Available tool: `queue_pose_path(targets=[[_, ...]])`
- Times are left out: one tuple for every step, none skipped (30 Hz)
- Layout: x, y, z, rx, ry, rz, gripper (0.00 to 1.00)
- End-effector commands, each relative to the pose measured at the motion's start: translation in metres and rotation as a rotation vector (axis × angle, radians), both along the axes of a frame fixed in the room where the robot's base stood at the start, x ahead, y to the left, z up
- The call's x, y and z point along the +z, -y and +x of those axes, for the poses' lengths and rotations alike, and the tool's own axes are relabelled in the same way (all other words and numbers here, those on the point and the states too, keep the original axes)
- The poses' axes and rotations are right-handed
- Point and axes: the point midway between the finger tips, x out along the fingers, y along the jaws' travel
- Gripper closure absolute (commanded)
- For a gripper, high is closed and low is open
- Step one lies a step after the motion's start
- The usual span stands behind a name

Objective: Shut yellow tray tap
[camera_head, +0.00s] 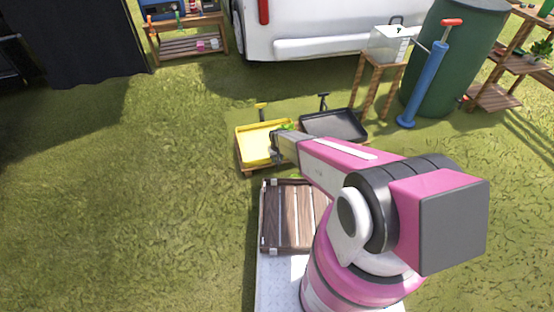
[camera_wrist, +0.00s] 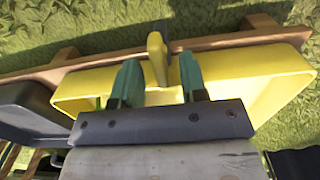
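The yellow tray (camera_head: 252,150) sits on a low wooden frame on the grass in the head view; it fills the middle of the wrist view (camera_wrist: 235,80). Its yellow tap (camera_head: 262,106) stands at the tray's far edge; in the wrist view the yellow tap handle (camera_wrist: 156,58) shows at the tray's rim, with a dark part behind it. My gripper (camera_wrist: 159,68) is open over the tray, its two green fingers apart on either side of the handle. I cannot tell whether either finger touches it. In the head view my gripper (camera_head: 286,130) is partly hidden by my arm.
A black tray (camera_head: 335,126) with its own black tap (camera_head: 323,98) stands close on the right. A wooden stand (camera_head: 368,85) holding a whitish container, a blue pump (camera_head: 426,85) and a green barrel (camera_head: 450,60) are behind it. Open grass lies left.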

Motion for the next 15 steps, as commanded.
queue_pose_path(targets=[[-0.0008,0.0,0.0,0.0,0.0,0.0,0.61],[-0.0009,0.0,-0.0001,0.0,0.0,0.0,0.61],[-0.0007,0.0001,-0.0002,0.0,0.0,0.0,0.61],[-0.0006,0.0001,-0.0002,0.0,0.0,0.0,0.61],[-0.0005,0.0001,-0.0002,0.0,0.0,0.0,0.61],[-0.0005,0.0001,-0.0003,0.0,0.0,0.0,0.61],[-0.0004,0.0001,-0.0003,0.0,0.0,0.0,0.67],[-0.0004,0.0001,-0.0003,0.0,0.0,0.0,0.77],[-0.0004,0.0001,-0.0003,0.0,0.0,0.0,0.9],[-0.0004,0.0001,-0.0003,0.0,0.0,0.0,1.0],[-0.0004,0.0001,-0.0003,0.0,0.0,0.0,1.0],[-0.0004,0.0001,-0.0003,0.0,0.0,0.0,1.0],[-0.0004,0.0001,-0.0003,0.0,0.0,0.0,1.0],[-0.0003,0.0001,-0.0003,0.0,0.0,0.0,1.0],[-0.0003,0.0001,-0.0003,-0.001,0.0,0.0,1.0]])
